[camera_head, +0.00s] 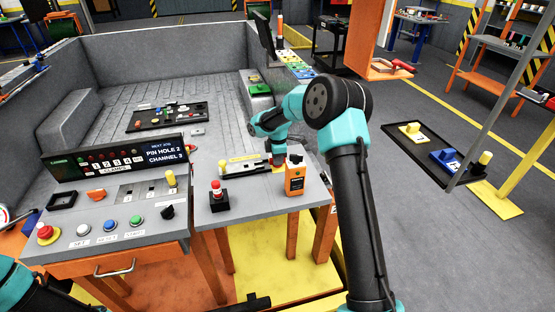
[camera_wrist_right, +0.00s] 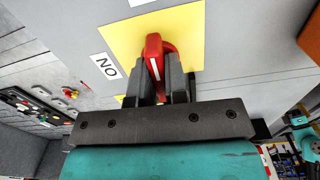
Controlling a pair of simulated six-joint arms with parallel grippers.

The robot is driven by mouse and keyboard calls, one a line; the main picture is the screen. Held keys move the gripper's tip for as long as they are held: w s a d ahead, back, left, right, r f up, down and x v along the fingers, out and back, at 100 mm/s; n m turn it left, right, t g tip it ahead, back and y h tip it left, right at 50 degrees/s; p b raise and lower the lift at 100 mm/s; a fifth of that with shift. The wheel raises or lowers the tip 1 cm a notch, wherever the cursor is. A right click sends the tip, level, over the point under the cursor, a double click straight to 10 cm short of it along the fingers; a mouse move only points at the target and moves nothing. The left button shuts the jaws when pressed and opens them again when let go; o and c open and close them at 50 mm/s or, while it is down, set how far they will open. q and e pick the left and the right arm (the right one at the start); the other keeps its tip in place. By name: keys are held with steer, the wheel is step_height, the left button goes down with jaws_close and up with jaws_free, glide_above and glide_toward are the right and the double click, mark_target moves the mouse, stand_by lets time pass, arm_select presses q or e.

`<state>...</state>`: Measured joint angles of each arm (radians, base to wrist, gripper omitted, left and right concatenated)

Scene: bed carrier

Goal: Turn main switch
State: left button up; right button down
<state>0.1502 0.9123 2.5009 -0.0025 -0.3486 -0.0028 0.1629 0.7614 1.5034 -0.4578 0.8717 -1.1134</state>
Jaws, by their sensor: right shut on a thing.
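The main switch has a red handle (camera_wrist_right: 153,48) on a yellow plate (camera_wrist_right: 190,25), seen close up in the right wrist view. A white label beside it, turned in the picture, carries the letters of "ON" (camera_wrist_right: 106,66). My right gripper (camera_wrist_right: 163,85) has its two dark fingers on either side of the handle and is shut on it. In the head view my right gripper (camera_head: 278,158) reaches down to the far side of the small grey table, and mostly hides the switch.
An orange box (camera_head: 295,177) stands close to my right gripper, and a red-topped button (camera_head: 217,195) stands to its left. A control panel (camera_head: 115,163) with a display reading "PIN HOLE 2 CHANNEL 3" is further left.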

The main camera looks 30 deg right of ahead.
steer(key=m, duration=0.8)
steer(key=shift+m, duration=0.3)
steer(key=m, duration=0.4)
steer(key=shift+m, duration=0.3)
steer(key=m, duration=0.4)
steer(key=c, duration=1.1)
jaws_free()
steer(key=shift+c, duration=0.2)
steer(key=shift+r, duration=0.15)
